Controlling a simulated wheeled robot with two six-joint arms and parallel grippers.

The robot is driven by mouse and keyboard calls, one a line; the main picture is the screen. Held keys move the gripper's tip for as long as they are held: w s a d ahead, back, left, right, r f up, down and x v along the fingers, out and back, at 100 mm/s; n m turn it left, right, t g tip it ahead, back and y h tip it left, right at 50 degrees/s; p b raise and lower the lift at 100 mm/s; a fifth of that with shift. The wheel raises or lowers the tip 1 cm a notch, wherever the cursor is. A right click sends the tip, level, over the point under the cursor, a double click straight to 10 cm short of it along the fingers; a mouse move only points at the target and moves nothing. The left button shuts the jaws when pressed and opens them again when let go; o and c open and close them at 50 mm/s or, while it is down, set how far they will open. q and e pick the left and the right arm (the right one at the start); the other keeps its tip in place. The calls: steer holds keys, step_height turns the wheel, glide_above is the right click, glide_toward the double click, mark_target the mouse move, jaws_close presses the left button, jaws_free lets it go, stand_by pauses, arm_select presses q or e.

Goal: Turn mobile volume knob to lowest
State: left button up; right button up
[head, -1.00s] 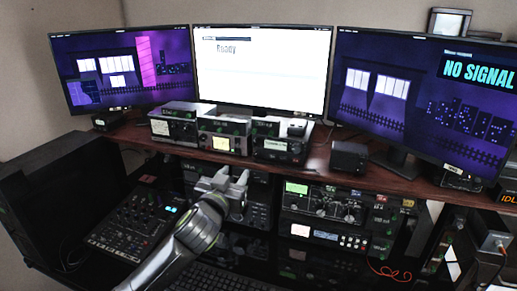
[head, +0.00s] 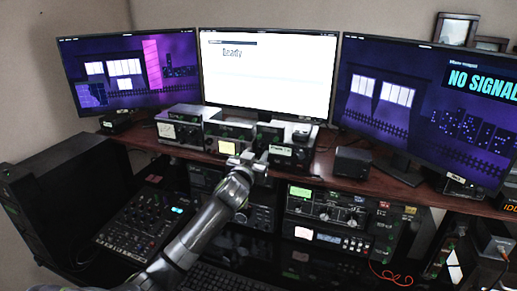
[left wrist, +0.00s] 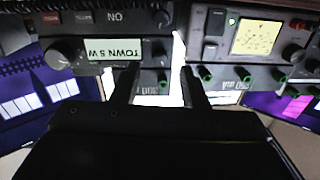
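My left gripper (head: 248,160) is in front of the shelf row of small radio units, at the gap between the middle and right units. In the left wrist view, which is upside down, its two fingers (left wrist: 160,82) stand apart with nothing between them. The right radio unit (head: 289,155) shows there at left (left wrist: 110,35), with a "TOWN S W" display and a large dark round knob (left wrist: 60,53). This knob is left of the fingers and apart from them. No label reading mobile volume is legible. My right gripper is not in view.
The middle unit with a yellow screen (head: 226,147) sits beside the gripper and has small green-ringed knobs. Three monitors stand behind the wooden shelf (head: 340,183). A mixer (head: 146,222) and a rack radio (head: 335,205) are below. A small black box (head: 352,162) stands right of the units.

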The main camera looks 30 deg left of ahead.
mark_target(260, 147)
arm_select(q)
steer(key=shift+x, duration=1.55)
jaws_close()
